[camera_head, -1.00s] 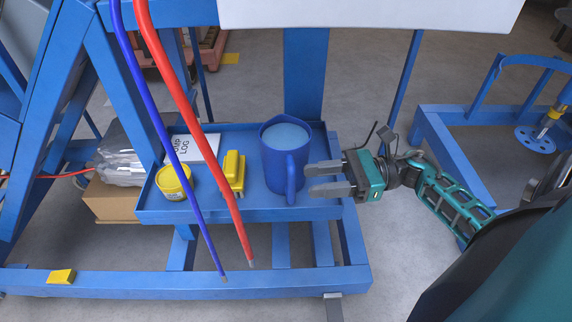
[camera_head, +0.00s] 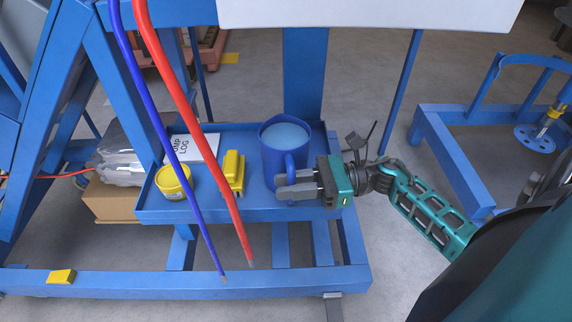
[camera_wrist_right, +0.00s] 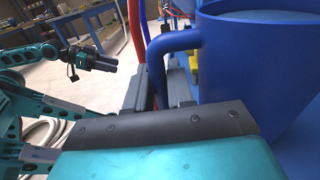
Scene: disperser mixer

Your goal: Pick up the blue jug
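The blue jug (camera_head: 277,150), filled with light blue contents, stands upright on the blue tray (camera_head: 228,208). Its handle points toward the front. My right gripper (camera_head: 281,186) comes in from the right, with one finger on each side of the handle. The right wrist view shows the handle (camera_wrist_right: 157,72) between the two fingers with no clear gap, so the gripper looks shut on it. The jug's body (camera_wrist_right: 245,75) fills the right of that view. My left gripper (camera_wrist_right: 97,61) shows small at the left of the right wrist view; its opening is unclear.
A yellow tub (camera_head: 174,182), a yellow device (camera_head: 233,173) and a pump log (camera_head: 193,148) are on the tray, left of the jug. Red (camera_head: 204,110) and blue (camera_head: 163,120) hoses hang in front of the tray. A blue post (camera_head: 304,75) stands behind the jug.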

